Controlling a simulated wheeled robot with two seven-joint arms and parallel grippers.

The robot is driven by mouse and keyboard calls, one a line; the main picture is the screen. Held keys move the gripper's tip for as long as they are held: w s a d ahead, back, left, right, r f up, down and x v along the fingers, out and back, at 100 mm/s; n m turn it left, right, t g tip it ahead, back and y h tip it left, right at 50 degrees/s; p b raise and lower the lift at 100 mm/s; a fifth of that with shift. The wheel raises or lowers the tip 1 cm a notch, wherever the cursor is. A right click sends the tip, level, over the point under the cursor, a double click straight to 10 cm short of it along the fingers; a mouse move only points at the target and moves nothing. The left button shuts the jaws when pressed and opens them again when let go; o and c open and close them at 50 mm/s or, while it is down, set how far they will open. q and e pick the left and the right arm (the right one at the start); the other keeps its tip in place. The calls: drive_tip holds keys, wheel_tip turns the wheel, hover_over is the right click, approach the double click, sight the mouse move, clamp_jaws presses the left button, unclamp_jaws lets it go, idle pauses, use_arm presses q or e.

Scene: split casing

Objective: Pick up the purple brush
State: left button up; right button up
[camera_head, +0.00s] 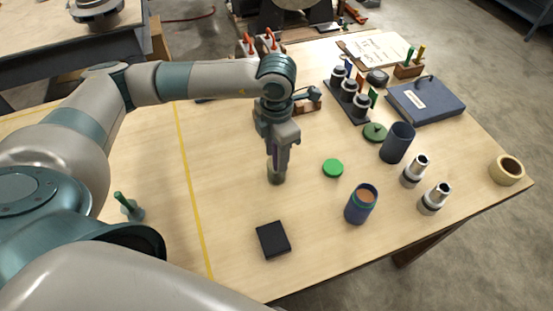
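My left gripper (278,163) points straight down over the middle of the table. A purple strip, which looks like the handle of the purple brush (283,156), shows between its fingers. Directly below is a short, dark grey-green round piece (277,177) on the table. I cannot tell whether this is the brush's lower part or a holder. The fingers hide most of the handle, and I cannot see whether they press on it. My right gripper is not in view.
A green lid (333,168), a blue cup (361,204) and a dark tube (397,143) stand to the right. A black square block (273,240) lies in front. A green-handled item (129,207) stands at left. The wooden table (225,210) is clear around the gripper.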

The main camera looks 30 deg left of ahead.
use_arm(q)
clamp_jaws()
drive_tip(key=shift+r, duration=0.1)
drive_tip(key=shift+w+r+b, duration=0.1)
drive_tip(key=shift+r+b, duration=0.25)
drive_tip(key=shift+r, duration=0.15)
wheel_tip(320, 180, up, 8)
drive_tip(key=b, duration=0.3)
drive_tip(key=shift+f, duration=0.25)
drive_tip(key=shift+r, duration=0.7)
drive_tip(key=shift+d, duration=0.1)
